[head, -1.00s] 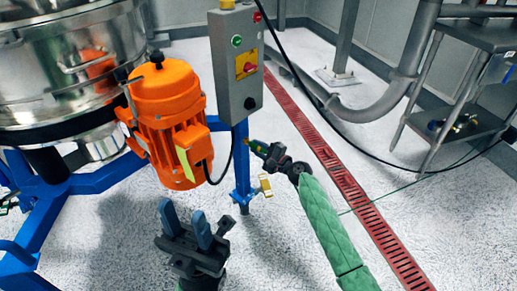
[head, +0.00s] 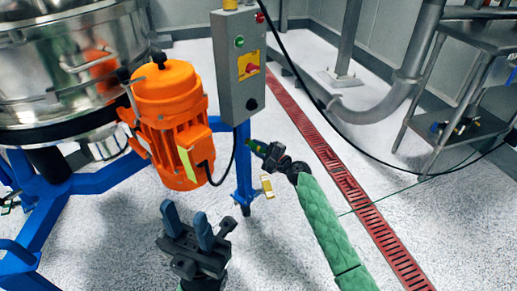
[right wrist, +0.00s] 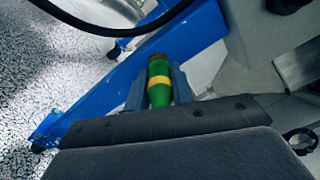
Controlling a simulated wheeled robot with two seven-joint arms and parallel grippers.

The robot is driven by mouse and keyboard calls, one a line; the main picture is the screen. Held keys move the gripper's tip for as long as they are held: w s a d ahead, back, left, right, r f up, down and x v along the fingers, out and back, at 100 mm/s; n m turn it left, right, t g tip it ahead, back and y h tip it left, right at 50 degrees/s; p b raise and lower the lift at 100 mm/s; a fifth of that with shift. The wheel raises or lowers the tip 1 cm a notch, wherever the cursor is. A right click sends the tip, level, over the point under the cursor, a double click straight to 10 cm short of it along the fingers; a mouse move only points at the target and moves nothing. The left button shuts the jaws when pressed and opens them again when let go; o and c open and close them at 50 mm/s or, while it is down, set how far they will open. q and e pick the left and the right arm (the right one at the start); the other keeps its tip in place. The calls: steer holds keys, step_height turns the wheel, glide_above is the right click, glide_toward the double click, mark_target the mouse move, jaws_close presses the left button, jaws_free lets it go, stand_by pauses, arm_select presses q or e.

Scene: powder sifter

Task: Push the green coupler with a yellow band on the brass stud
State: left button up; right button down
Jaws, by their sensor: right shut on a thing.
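The green coupler (right wrist: 159,92) with its yellow band stands between the fingers of my right gripper (right wrist: 157,88) in the right wrist view. In the head view the coupler (head: 256,146) points left from my right gripper (head: 265,152), which is shut on it. Its far end is at the blue post (head: 243,168) below the control box. The brass stud cannot be made out clearly; I cannot tell whether the coupler touches it. My left gripper (head: 187,226) is at the bottom of the head view with its fingers apart, empty.
An orange motor (head: 168,125) and a steel sifter (head: 60,62) stand at the left on blue legs. A grey control box (head: 238,68) is above the post. A yellow piece (head: 267,186) is beside the post. A red floor grate (head: 340,178) runs behind my right arm.

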steer(key=shift+w+a, duration=0.15)
steer(key=shift+a, duration=0.05)
steer(key=c, duration=1.1)
jaws_free()
steer(key=v, duration=0.7)
steer(key=shift+s+d+p, duration=0.25)
steer(key=shift+d+p, duration=0.05)
